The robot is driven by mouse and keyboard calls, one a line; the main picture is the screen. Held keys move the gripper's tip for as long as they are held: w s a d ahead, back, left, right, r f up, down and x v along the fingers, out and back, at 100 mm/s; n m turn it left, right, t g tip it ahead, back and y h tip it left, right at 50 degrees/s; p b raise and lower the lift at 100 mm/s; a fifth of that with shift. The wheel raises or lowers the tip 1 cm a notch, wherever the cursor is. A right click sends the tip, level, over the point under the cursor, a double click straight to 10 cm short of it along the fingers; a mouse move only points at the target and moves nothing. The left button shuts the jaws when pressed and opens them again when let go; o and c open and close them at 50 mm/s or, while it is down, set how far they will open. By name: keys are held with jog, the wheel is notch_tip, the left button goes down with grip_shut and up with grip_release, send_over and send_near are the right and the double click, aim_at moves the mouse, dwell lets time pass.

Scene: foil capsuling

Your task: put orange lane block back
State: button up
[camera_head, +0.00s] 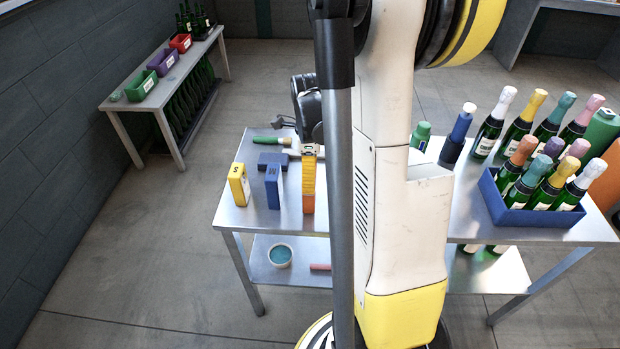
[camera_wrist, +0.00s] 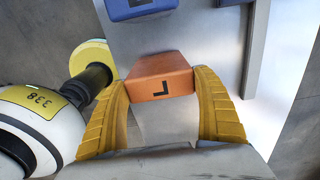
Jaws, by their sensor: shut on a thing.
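The orange lane block (camera_wrist: 160,82), marked with a dark L, sits between the two yellow fingers of my gripper (camera_wrist: 163,100) in the wrist view. My gripper is shut on it, one finger at each side. In the head view my gripper (camera_head: 309,168) points down over the table, and the orange block (camera_head: 308,204) shows below the yellow finger, upright. I cannot tell whether its bottom touches the table. A blue block (camera_head: 272,188) stands just left of it, and a yellow block (camera_head: 239,185) marked S stands farther left.
Another dark blue block (camera_head: 271,161) lies behind the standing blocks, with a green-ended item (camera_head: 271,140) beyond it. A blue crate (camera_head: 530,217) of foil-topped bottles stands on the table's right part. A bowl (camera_head: 280,255) rests on the lower shelf. My arm hides the table's middle.

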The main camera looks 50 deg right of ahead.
jog(key=shift+f, duration=0.2)
jog(key=o, duration=1.4)
jog(key=shift+r, duration=0.1)
notch_tip(320, 180, up, 12)
jog(key=p, duration=0.4)
jog(key=shift+r+p, duration=0.15)
jog(key=shift+p, duration=0.15)
